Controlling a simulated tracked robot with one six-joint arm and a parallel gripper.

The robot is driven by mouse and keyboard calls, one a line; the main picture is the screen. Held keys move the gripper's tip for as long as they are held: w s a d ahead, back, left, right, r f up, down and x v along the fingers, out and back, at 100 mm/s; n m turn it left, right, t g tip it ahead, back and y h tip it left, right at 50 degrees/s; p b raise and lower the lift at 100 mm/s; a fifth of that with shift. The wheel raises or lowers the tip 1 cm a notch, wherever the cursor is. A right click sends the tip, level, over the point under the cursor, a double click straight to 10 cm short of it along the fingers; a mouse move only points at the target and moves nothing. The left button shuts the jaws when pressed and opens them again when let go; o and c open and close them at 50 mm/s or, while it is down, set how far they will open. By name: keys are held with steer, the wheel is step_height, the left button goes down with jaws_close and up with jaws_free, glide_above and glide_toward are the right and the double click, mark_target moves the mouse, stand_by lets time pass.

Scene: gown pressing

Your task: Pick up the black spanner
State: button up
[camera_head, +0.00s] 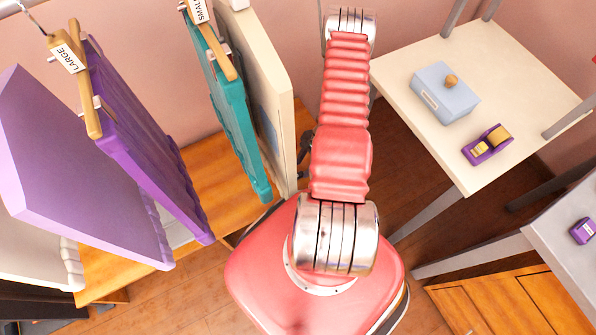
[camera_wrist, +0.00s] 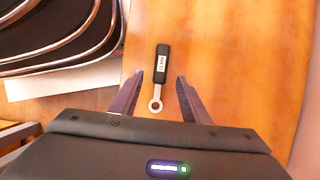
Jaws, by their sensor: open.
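The black spanner (camera_wrist: 161,66) lies on an orange-brown wooden surface (camera_wrist: 230,50) in the wrist view. It has a black handle with a pale label and a silver ring end pointing towards my gripper. My gripper (camera_wrist: 158,85) is open, with its two dark fingers spread on either side of the spanner in the picture. Nothing is held between them. I cannot tell how far the fingers are above the surface. In the head view the spanner and my gripper do not show clearly; my red arm reaches up through the middle.
Purple gowns (camera_head: 150,150) and a teal gown (camera_head: 233,120) hang at the left. A cream table (camera_head: 455,150) at the right bears a blue box (camera_head: 444,92) and a purple tape dispenser (camera_head: 487,145). Curved metal bars (camera_wrist: 65,35) lie left of the spanner in the wrist view.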

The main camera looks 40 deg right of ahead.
mark_target(298, 175)
steer(key=shift+x, duration=2.65)
steer(key=shift+w, duration=0.1)
steer(key=shift+c, duration=0.2)
jaws_close()
